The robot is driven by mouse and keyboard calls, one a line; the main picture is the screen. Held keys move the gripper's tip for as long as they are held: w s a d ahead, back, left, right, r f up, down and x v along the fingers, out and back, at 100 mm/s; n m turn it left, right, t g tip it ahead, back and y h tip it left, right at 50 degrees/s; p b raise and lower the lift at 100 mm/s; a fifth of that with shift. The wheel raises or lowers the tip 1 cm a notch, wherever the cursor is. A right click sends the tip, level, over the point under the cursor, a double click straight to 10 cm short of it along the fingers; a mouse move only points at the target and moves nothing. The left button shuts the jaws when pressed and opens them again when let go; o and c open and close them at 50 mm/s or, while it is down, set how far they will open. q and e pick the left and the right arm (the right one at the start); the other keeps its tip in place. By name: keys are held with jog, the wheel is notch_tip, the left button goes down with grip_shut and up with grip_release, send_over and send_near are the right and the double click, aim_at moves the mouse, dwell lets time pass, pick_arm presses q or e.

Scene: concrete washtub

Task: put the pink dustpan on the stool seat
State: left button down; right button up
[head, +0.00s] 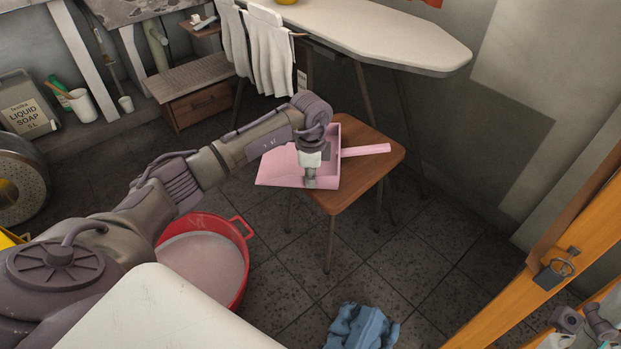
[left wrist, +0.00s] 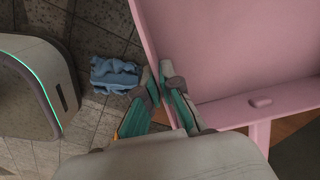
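The pink dustpan (head: 278,170) is at the wooden stool seat (head: 372,165), its handle pointing right over the seat and its wide front overhanging the left edge. I cannot tell whether it touches the seat. My left gripper (head: 310,182) is at the dustpan's near side. In the left wrist view my left gripper (left wrist: 166,90) has its fingers on both sides of the dustpan's side wall (left wrist: 149,40), closed on it. My right gripper (head: 588,325) is at the bottom right corner, partly cut off; its finger opening is unclear.
A red tub (head: 245,262) of greyish liquid stands on the floor left of the stool. A blue cloth (head: 362,328) lies on the floor in front; it also shows in the left wrist view (left wrist: 115,75). An ironing board (head: 400,38) stands behind. An orange wooden door (head: 530,290) is at right.

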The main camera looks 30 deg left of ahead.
pick_arm(q)
jog(key=shift+f, duration=0.2)
jog(key=c, duration=1.3)
grip_release()
jog(key=shift+r, duration=0.15)
